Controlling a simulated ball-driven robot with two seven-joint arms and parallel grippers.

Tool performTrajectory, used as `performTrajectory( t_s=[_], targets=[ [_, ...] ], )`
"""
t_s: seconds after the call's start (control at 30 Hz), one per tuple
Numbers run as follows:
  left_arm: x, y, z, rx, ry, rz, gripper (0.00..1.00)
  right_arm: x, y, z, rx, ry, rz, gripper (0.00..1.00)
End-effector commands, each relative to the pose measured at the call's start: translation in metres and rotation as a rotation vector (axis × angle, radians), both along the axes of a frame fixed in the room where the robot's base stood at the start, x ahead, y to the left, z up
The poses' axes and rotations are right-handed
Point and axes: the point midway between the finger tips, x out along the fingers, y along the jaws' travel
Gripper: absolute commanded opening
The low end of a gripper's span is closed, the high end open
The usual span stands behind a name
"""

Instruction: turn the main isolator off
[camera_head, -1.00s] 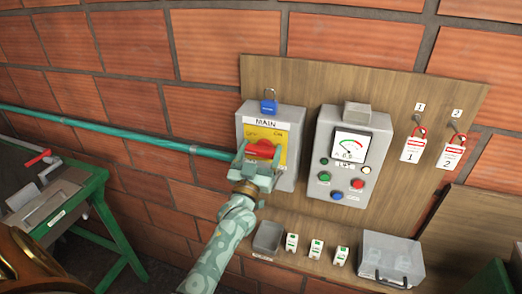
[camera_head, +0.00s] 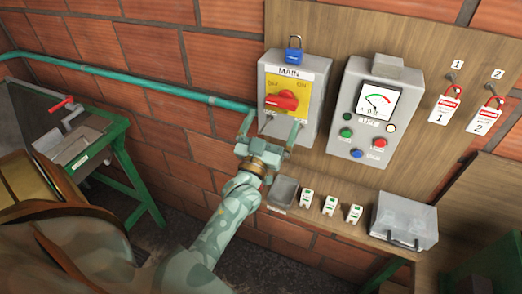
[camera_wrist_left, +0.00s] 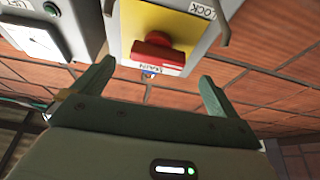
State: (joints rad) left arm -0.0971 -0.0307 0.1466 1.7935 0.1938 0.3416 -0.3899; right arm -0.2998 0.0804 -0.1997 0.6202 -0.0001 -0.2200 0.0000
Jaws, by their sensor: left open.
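The main isolator is a grey box (camera_head: 318,105) on the wooden board, with a MAIN label and a yellow plate (camera_head: 284,88). Its red handle (camera_head: 281,101) lies about level across the plate, below the off and on marks. It also shows in the left wrist view (camera_wrist_left: 157,53). A blue padlock (camera_head: 294,50) sits on top of the box. My left gripper (camera_head: 271,123) is open and empty, just below and in front of the handle. In the left wrist view its fingers (camera_wrist_left: 155,84) stand apart either side of the handle, short of it. My right gripper is not in view.
A grey control box (camera_head: 352,115) with a meter and buttons stands right of the isolator. Two tags (camera_head: 442,110) hang on hooks further right. A shelf below holds a small grey tray (camera_head: 283,193), several small labelled pieces and a clear box (camera_head: 404,220). A teal pipe (camera_head: 150,80) runs left.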

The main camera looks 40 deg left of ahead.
Motion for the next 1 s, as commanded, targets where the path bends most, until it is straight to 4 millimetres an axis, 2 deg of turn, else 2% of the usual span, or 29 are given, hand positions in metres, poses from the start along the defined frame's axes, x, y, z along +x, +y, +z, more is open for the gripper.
performTrajectory(
  t_s=[0.03, 0.2, 0.4, 1.0],
  targets=[
    [-0.013, -0.003, -0.010, -0.002, 0.003, 0.000, 0.98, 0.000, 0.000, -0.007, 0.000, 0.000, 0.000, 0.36],
    [-0.050, -0.012, -0.025, -0.002, 0.001, 0.001, 0.98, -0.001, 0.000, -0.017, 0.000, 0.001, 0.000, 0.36],
    [-0.075, -0.017, -0.033, -0.003, -0.001, 0.001, 0.98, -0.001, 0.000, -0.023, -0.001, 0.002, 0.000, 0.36],
    [-0.079, -0.018, -0.034, -0.003, -0.002, 0.000, 0.98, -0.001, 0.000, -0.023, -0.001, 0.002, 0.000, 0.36]
  ],
)
